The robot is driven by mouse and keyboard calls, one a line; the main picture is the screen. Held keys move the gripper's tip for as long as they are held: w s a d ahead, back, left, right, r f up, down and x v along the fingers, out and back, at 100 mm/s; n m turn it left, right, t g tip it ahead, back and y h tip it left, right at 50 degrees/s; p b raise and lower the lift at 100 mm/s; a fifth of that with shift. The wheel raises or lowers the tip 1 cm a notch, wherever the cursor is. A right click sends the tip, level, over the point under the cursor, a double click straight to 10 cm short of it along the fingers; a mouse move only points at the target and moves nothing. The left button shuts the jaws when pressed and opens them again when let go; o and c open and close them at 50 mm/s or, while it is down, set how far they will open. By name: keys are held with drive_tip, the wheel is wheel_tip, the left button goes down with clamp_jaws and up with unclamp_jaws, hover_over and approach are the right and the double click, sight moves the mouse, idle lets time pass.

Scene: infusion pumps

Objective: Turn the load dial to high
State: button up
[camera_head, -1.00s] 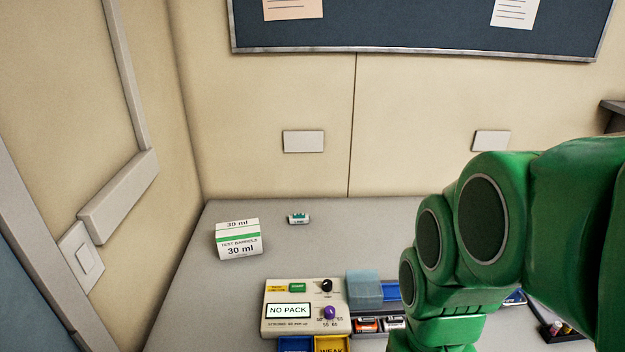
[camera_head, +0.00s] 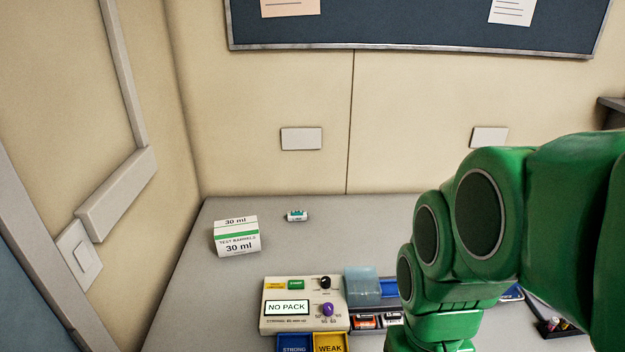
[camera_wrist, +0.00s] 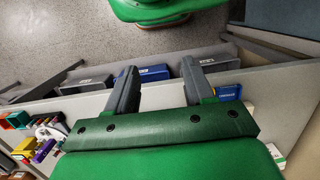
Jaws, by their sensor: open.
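A pale device (camera_head: 279,325) with a display reading "NO PACK" stands on the grey table, low centre in the head view. A black dial (camera_head: 325,282) sits at its upper right, with tiny labels under it that I cannot read. A purple dial (camera_head: 327,309) with numbers around it sits below the black one. Which dial is the load dial cannot be read. My gripper (camera_wrist: 158,88) is open and empty in the wrist view, with both grey fingers apart. It is out of sight in the head view, where my green arm fills the right side.
A "30 ml" test barrels box (camera_head: 236,238) and a small labelled cylinder (camera_head: 297,215) stand behind the device. Blue "STRONG" (camera_head: 294,343) and yellow "WEAK" (camera_head: 331,342) bins lie in front. A translucent blue box (camera_head: 362,286) and batteries (camera_head: 365,321) are at its right.

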drive_tip(key=w+a+f+m+t, duration=0.1)
drive_tip(key=w+a+m, duration=0.1)
drive_tip(key=w, duration=0.8)
drive_tip(key=w+a+f+m, duration=0.1)
drive_tip(key=w+m, duration=0.1)
drive_tip(key=w, duration=0.7)
drive_tip(key=m, duration=0.3)
approach(325, 279)
drive_tip(key=shift+s+d+f+t, duration=0.1)
drive_tip(key=shift+s+f+t, duration=0.15)
drive_tip(key=shift+s+t, duration=0.25)
drive_tip(key=shift+w+f, duration=0.1)
drive_tip(key=shift+f, duration=3.95)
drive_tip(key=shift+c, duration=0.2)
clamp_jaws()
